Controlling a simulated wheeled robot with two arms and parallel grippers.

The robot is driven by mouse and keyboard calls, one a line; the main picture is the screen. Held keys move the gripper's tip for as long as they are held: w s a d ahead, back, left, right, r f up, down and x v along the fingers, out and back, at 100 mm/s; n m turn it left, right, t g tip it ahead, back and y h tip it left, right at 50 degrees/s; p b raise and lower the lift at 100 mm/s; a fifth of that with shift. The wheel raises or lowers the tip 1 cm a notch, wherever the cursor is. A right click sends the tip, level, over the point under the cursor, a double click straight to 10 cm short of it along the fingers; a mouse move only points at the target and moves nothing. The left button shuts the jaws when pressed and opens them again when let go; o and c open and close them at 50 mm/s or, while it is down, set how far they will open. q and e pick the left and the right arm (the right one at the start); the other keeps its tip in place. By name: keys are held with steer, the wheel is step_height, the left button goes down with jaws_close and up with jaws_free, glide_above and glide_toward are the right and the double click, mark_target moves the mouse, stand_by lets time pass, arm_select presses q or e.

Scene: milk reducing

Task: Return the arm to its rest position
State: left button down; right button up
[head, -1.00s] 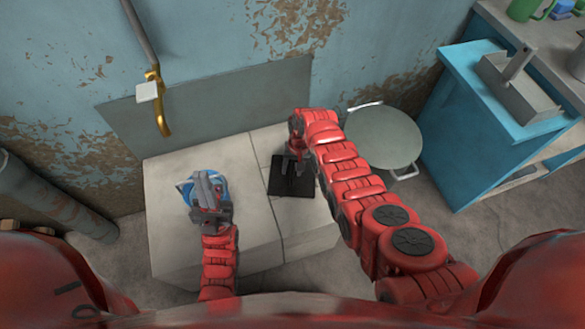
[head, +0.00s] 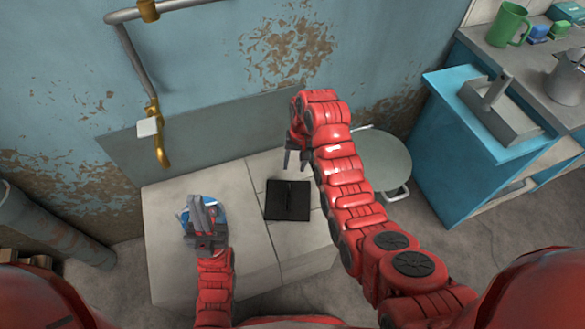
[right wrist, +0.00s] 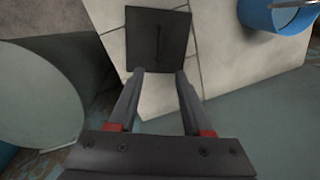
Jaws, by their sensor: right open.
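My right gripper (head: 296,160) is open and empty, raised above and just behind a flat black square plate (head: 288,207) on the pale stone block. In the right wrist view, the two fingers (right wrist: 160,74) are spread, with the black plate (right wrist: 158,38) lying beyond their tips. My left gripper (head: 202,212) is over a blue round container (head: 219,214) on the left part of the block; its fingers overlap the container, and I cannot tell whether they grip it. The blue container (right wrist: 275,17) also shows in the right wrist view.
The pale stone block (head: 170,262) stands against the wall. A round grey-green lidded pot (head: 385,160) stands right of my right arm. A blue cabinet (head: 440,150) is at the right, beside a counter with a green mug (head: 508,24). A pipe with a brass tap (head: 158,140) hangs on the wall.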

steer(key=shift+r, duration=0.25)
